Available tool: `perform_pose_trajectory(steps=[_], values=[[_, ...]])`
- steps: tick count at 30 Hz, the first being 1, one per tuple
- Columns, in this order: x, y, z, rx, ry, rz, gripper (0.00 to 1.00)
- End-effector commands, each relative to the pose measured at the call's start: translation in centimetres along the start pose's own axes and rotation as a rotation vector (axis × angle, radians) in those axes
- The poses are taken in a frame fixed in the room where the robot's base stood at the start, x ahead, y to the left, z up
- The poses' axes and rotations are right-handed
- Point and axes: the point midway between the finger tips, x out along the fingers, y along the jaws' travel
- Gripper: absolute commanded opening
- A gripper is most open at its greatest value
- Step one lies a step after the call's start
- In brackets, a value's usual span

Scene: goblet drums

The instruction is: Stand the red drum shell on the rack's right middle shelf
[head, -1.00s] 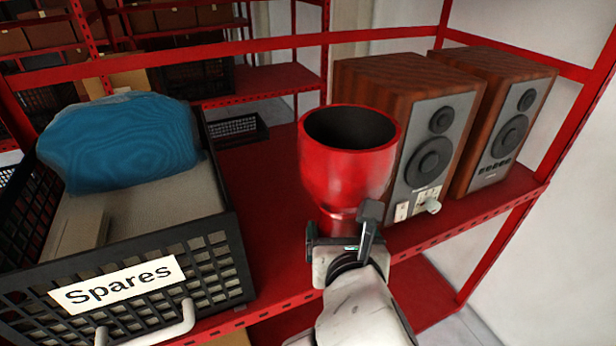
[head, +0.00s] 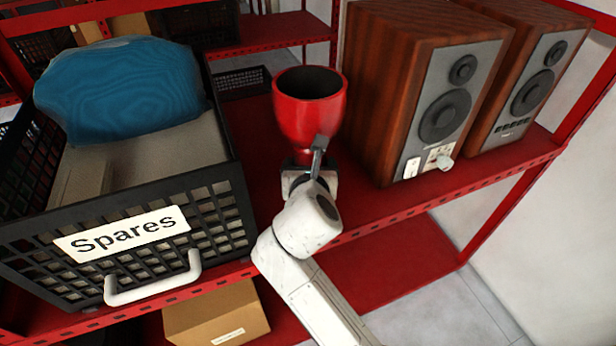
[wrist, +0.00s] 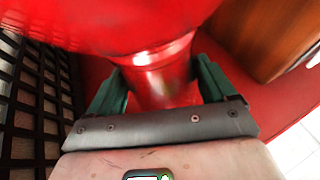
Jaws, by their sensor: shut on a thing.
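The red drum shell (head: 308,112) is a glossy goblet shape with a dark open mouth facing up. It stands about upright over the red shelf (head: 370,205), between the crate and the wooden speakers. My gripper (head: 306,178) is shut on its narrow lower part. In the wrist view the green-padded fingers of my gripper (wrist: 163,88) sit on both sides of the waist of the red drum shell (wrist: 158,58). The foot of the shell is hidden behind my gripper, so I cannot tell whether it touches the shelf.
A black crate (head: 215,215) labelled Spares, with a blue bundle (head: 120,90) in it, stands close on the left. Two wooden speakers (head: 400,85) (head: 540,70) stand on the right. A cardboard box (head: 215,312) is below. Some shelf between drum and speakers is bare.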

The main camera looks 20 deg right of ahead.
Motion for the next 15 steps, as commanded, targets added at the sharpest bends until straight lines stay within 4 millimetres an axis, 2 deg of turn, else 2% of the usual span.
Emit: perform_pose_trajectory(steps=[6,12,15], values=[[1.0,0.4,-0.4,0.001,-0.005,0.000,0.26],[2.0,0.3,-2.8,-0.001,-0.003,0.000,0.26],[2.2,0.3,-3.2,0.001,-0.005,0.000,0.26]])
